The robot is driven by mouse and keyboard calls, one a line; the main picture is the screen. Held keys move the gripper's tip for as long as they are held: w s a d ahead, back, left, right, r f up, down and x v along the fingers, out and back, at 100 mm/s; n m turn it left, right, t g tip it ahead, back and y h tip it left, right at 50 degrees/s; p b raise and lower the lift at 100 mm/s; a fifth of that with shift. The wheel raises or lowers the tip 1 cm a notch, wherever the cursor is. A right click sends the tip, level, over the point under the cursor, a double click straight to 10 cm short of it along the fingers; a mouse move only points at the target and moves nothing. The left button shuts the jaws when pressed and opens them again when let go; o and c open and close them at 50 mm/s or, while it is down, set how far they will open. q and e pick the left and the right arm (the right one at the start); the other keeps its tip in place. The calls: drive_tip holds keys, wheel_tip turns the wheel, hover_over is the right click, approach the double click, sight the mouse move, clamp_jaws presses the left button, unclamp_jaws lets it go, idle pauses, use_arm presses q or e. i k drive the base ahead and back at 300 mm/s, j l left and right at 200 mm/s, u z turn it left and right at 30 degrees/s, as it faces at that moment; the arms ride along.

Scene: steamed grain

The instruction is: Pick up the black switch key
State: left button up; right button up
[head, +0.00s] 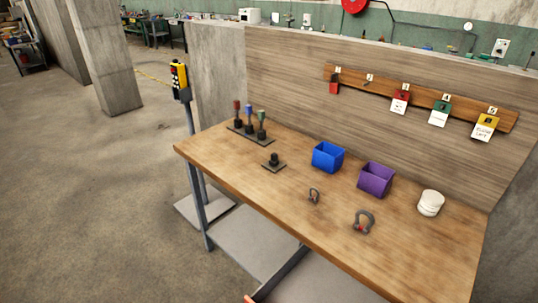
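I cannot tell for certain which thing is the black switch key. A short black piece (273,158) stands upright on a square dark plate on the table. Neither of my grippers can be made out in the head view. A small orange-red piece (249,298) shows at the bottom edge; I cannot tell what it is.
The wooden table (330,235) holds a rack (250,134) with red, blue and green-topped pieces, a blue bin (327,157), a purple bin (376,179), two shackles (364,221) and white round pieces (431,203). A yellow control box (180,80) stands left. The table's front is clear.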

sight(273, 157)
drive_tip(key=i+j, duration=0.2)
drive_tip(key=j, duration=0.15)
drive_tip(key=i+j+z, duration=0.1)
drive_tip(key=i+j, duration=0.25)
drive_tip(key=j, duration=0.3)
drive_tip(key=i+z, duration=0.05)
